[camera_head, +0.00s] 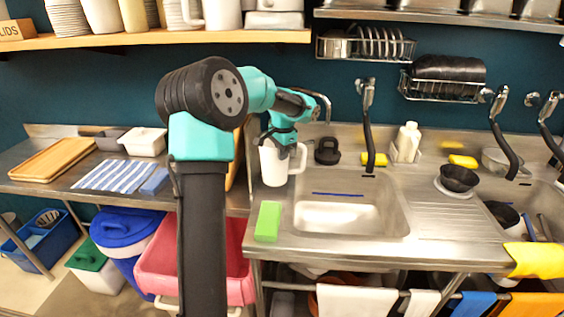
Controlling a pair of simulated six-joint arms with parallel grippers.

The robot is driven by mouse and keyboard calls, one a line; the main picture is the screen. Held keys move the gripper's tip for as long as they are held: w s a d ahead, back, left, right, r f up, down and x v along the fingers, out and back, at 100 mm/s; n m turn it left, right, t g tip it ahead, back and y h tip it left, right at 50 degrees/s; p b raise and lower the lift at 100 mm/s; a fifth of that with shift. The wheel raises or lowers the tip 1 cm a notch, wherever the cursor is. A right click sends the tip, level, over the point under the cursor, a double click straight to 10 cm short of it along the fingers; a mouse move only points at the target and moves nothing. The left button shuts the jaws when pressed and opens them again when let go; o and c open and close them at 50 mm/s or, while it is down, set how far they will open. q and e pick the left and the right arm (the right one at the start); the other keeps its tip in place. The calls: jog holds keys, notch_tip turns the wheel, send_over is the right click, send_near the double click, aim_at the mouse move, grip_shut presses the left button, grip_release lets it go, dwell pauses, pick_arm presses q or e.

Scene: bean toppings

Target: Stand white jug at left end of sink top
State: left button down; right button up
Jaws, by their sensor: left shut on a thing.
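The white jug (273,166) is upright near the left end of the steel sink top (283,236), behind and left of the basin. Its handle points right. My left gripper (282,140) reaches down from above and is shut on the jug at its upper rim. The fingertips are partly hidden by the jug. I cannot tell whether the jug's base touches the sink top. My right gripper is not in view.
A green sponge (268,221) lies in front of the jug. The sink basin (345,216) is to its right. A white bottle (407,143) and black bowl (459,178) are farther right.

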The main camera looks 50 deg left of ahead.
aim_at(282, 167)
pick_arm(q)
jog(key=shift+w+a+f, duration=0.1)
jog(key=shift+f, duration=1.85)
jog(key=c, duration=1.3)
grip_release()
notch_tip(282, 167, up, 12)
jog(key=shift+d+r, duration=0.2)
jog(key=shift+d, duration=0.1)
